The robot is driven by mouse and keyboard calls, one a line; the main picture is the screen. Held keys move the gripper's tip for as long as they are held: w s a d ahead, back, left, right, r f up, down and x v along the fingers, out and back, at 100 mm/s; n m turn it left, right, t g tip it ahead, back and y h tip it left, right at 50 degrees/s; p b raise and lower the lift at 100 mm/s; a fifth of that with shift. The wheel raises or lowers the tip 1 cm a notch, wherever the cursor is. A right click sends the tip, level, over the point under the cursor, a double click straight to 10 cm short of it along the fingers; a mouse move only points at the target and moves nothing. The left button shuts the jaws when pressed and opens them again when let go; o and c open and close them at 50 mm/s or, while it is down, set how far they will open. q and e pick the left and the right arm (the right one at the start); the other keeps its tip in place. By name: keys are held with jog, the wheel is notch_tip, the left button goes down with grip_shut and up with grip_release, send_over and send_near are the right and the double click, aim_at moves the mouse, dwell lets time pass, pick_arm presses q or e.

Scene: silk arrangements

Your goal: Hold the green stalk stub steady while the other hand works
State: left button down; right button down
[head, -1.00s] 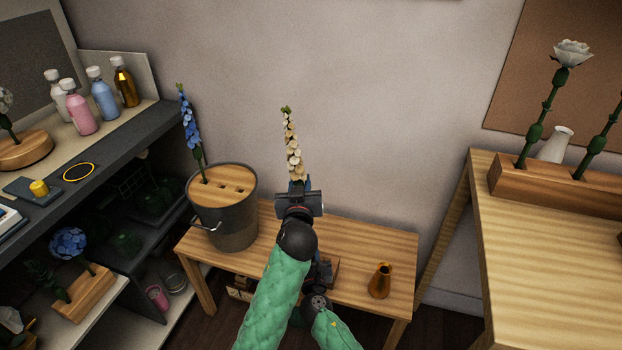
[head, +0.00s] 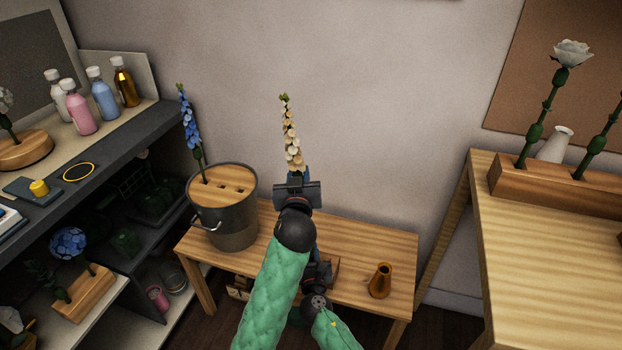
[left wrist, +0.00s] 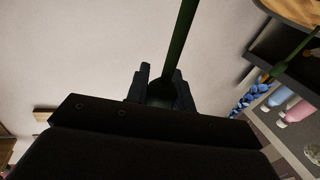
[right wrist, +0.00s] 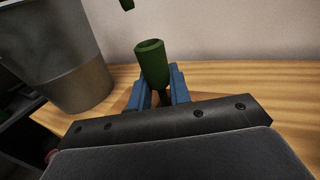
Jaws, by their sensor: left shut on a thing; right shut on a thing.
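My left gripper (head: 299,179) is shut on the stem of a cream flower spike (head: 291,138), held nearly upright above the low bench. In the left wrist view the green stem (left wrist: 181,42) runs up out of the fingers (left wrist: 160,88). My right gripper (right wrist: 158,88) is shut on the green stalk stub (right wrist: 153,65), which stands nearly upright with its hollow top open. A dark green stem end (right wrist: 127,4) shows above the stub, apart from it. In the head view my left arm hides the stub.
A grey bucket (head: 230,225) with a slotted wooden top holds a blue flower spike (head: 190,125), left on the low bench (head: 360,240). A small brown vase (head: 381,281) stands at its right. A shelf unit (head: 120,135) is at left, a taller table (head: 545,255) at right.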

pick_arm(q)
jog(key=shift+a+r, duration=0.1)
jog(key=shift+r, duration=0.9)
pick_arm(e)
jog(key=c, duration=1.2)
grip_release()
jog(key=s+d, duration=0.1)
jog(key=s, duration=1.1)
